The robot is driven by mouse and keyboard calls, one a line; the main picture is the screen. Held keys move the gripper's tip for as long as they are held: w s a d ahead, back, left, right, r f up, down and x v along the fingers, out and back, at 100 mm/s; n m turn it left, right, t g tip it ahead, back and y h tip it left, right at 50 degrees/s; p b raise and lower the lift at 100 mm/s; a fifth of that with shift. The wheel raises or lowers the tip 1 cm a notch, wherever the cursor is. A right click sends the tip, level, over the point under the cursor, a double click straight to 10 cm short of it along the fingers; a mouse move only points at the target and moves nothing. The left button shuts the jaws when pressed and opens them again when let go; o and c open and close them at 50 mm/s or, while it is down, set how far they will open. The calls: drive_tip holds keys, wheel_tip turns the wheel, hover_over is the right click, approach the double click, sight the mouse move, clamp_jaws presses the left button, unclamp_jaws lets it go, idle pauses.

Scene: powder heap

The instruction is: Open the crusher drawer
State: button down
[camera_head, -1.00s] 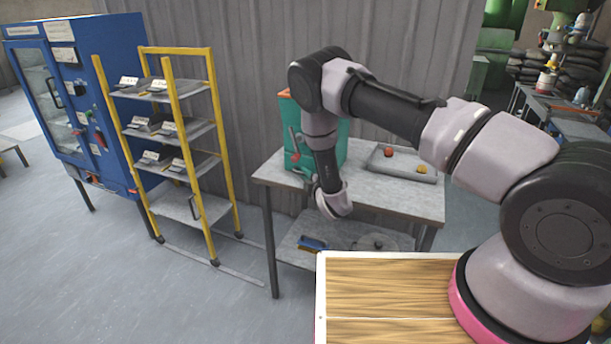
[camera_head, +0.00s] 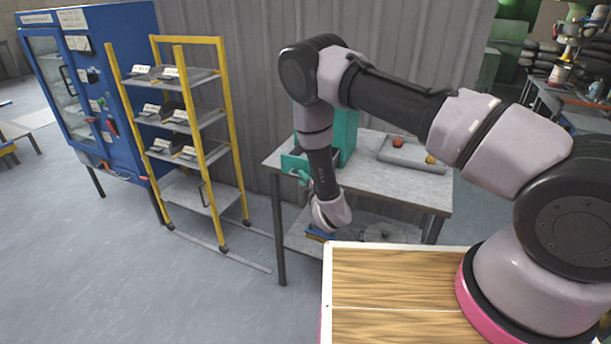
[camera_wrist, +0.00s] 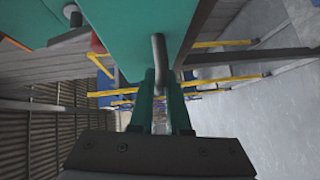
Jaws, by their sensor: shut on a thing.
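The teal crusher (camera_head: 346,132) stands on the grey table, partly hidden behind my arm. Its teal drawer (camera_head: 292,160) sticks out at the left, low on the body; the inside cannot be seen. My gripper (camera_head: 304,177) is at the drawer's front, its teal fingers pointing up toward it. In the wrist view, the gripper (camera_wrist: 161,88) is shut on a grey bar handle (camera_wrist: 159,46), whose upper part shows between and beyond the fingers. A broad teal surface (camera_wrist: 120,30) fills the top of that view.
The table (camera_head: 405,183) carries a grey tray (camera_head: 415,153) with a red and a yellow lump, right of the crusher. A yellow rack (camera_head: 181,110) with trays and a blue cabinet (camera_head: 95,90) stand left. Floor between rack and table is clear. A wooden board (camera_head: 390,290) lies in front.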

drive_tip(key=c, duration=1.2)
unclamp_jaws()
drive_tip(key=shift+o, duration=0.2)
drive_tip(key=v, duration=1.1)
drive_tip(key=shift+w, duration=0.1)
